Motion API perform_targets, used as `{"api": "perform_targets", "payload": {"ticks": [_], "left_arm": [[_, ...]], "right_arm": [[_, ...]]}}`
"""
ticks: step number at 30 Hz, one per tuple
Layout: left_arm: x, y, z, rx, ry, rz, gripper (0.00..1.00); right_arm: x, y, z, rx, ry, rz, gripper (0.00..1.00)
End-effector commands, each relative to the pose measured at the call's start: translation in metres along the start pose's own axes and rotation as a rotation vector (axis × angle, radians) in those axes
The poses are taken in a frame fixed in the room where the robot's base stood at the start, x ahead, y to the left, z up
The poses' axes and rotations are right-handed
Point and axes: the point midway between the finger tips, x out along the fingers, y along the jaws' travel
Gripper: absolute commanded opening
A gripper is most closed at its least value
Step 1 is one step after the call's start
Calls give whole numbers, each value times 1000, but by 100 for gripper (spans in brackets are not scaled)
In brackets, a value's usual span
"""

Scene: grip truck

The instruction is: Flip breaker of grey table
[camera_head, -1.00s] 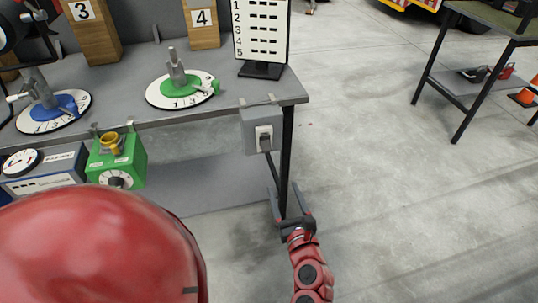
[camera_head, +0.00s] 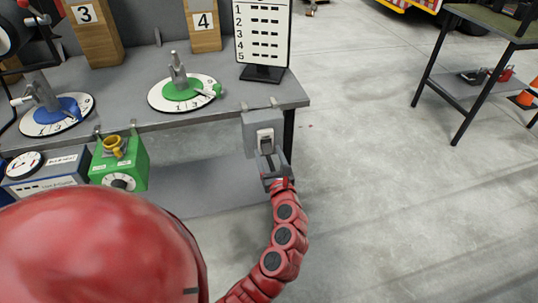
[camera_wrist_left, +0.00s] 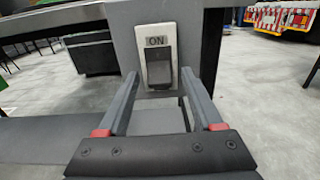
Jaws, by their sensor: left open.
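The breaker is a grey box (camera_head: 251,130) at the front right corner of the grey table (camera_head: 226,98). It has a white switch plate with a dark grey toggle. In the left wrist view, the switch plate (camera_wrist_left: 144,68) reads "ON" above the toggle (camera_wrist_left: 160,55), whose grey lower part sits at the plate's bottom. My left gripper (camera_head: 272,158) is open in front of the breaker, just below the switch. In the wrist view its two fingers (camera_wrist_left: 160,74) stand on either side of the toggle, with nothing held. I cannot tell whether they touch it. My right gripper is not in view.
On the table are a green-centred dial (camera_head: 183,92), a blue-centred dial (camera_head: 56,113) and a numbered board (camera_head: 262,32). A green box (camera_head: 118,160) hangs at the front edge, left of the breaker. Clear floor lies to the right, before another table (camera_head: 455,85).

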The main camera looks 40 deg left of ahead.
Motion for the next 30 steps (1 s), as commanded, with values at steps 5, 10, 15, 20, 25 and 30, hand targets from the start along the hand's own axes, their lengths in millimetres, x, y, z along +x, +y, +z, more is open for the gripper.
{"api": "perform_targets", "payload": {"ticks": [5,10,15,20,25,30], "left_arm": [[0,0,0,0,1,0,66],[0,0,0,0,1,0,35],[0,0,0,0,1,1,4],[0,0,0,0,1,1,0],[-1,0,1,0,8,1,0],[-1,1,4,-3,36,5,0]], "right_arm": [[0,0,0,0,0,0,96],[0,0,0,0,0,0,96],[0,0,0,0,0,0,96],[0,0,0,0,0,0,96],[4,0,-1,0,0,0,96],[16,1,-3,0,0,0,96]]}}
